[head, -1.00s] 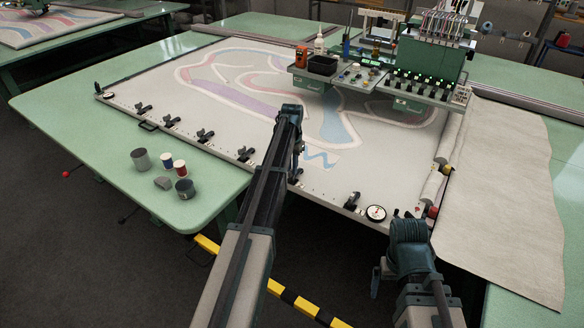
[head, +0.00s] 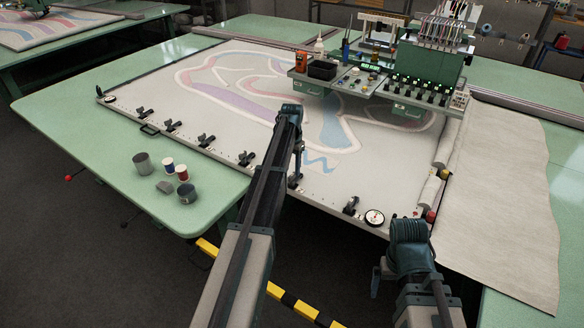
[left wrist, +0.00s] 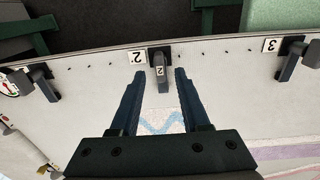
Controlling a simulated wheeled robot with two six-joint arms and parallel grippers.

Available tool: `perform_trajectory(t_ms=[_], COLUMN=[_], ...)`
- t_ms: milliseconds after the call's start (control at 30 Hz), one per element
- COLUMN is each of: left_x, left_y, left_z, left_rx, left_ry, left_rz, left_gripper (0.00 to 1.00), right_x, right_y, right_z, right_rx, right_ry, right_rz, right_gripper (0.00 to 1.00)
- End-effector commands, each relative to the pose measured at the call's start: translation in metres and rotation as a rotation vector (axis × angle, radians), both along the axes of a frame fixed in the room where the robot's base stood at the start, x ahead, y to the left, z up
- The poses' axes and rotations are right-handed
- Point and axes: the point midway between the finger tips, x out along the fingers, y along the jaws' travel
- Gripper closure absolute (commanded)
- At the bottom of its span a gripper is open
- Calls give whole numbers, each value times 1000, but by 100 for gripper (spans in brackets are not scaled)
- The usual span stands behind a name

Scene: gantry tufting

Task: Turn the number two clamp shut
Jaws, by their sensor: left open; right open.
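The lever points away from the rail, towards my gripper. My left gripper (left wrist: 160,76) is open, with one finger on each side of the lever and a visible gap on both sides. In the head view my left gripper (head: 297,160) is over the front rail, mostly hidden by its arm. My right gripper (head: 378,280) is open and empty, off the frame's front right corner.
A clamp marked 3 (left wrist: 290,62) is to the right in the left wrist view, and another clamp (left wrist: 36,82) is to the left. A round gauge (head: 375,217) sits at the frame corner. Cups and spools (head: 165,175) stand on the green table.

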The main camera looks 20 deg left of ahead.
Motion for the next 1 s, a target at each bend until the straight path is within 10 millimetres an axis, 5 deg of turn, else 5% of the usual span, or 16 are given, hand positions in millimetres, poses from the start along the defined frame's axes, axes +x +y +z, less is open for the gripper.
perform_trajectory(t_ms=[600, 1000], left_x=[0, 0], left_y=[0, 0], left_z=[98, 112], left_rx=[0, 0], left_ry=[0, 0], left_rz=[0, -1], left_gripper=[54, 54], right_x=[0, 0], right_y=[0, 0], right_z=[98, 112], right_rx=[0, 0], right_ry=[0, 0], right_rz=[2, 1], right_gripper=[0, 0])
